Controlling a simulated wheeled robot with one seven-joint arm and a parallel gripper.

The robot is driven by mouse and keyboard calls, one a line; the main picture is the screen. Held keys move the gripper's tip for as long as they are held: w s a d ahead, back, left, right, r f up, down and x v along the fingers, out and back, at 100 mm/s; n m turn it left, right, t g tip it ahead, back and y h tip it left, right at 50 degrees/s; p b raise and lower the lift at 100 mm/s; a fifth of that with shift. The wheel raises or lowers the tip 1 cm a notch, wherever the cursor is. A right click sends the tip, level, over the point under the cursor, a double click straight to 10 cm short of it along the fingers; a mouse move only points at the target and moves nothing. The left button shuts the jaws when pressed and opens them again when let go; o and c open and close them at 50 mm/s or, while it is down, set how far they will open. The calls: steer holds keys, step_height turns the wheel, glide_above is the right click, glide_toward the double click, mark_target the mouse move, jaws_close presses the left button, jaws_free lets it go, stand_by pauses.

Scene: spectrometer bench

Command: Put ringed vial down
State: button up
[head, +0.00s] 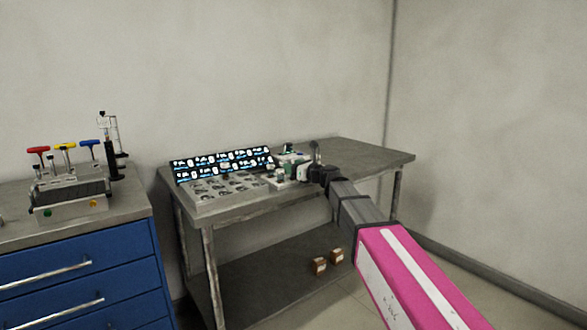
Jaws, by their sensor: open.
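My gripper (300,173) is at the end of my arm, low over the right part of the grey bench (370,160). It is open. Small white and green items (291,156) stand close to it, and a small pale item with a dark green top (280,175) is just left of it. I cannot tell which of these, if any, is the ringed vial. The items are too small to make out rings, and my gripper and arm hide part of the bench there.
A panel with lit displays (222,160) stands behind a pale tray with round places (225,189) on the bench. Two small brown boxes (319,266) are on the lower shelf. A blue drawer cabinet (80,270) on the left carries a rack with coloured handles (68,195). The bench's right end is clear.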

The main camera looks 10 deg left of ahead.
steer(key=v, duration=1.2)
steer(key=s+d+f+n+g+h, duration=0.1)
steer(key=s+d+f+n+h, duration=0.15)
steer(key=d+f+n, duration=0.4)
steer(key=s+d+f+n+g+h, duration=0.2)
steer(key=d+f+h, duration=0.1)
steer(key=f, duration=0.7)
steer(key=s+d+f+n+g+h, duration=0.1)
steer(key=s+d+f+n+h, duration=0.1)
steer(key=d+f+n, duration=0.45)
steer(key=s+d+f+n+g+h, duration=0.2)
steer(key=s+d+f+n+h, duration=0.2)
steer(key=s+d+f, duration=0.2)
steer(key=s+d+f+n+g+h, duration=0.2)
steer(key=s+d+f+n+h, duration=0.2)
steer(key=d+f, duration=0.6)
steer(key=shift+s+d+f+n+g, duration=0.15)
steer(key=shift+s+d+n+g, duration=0.25)
steer(key=shift+s+d, duration=0.75)
steer(key=shift+s+a, duration=0.1)
steer(key=shift+a, duration=0.1)
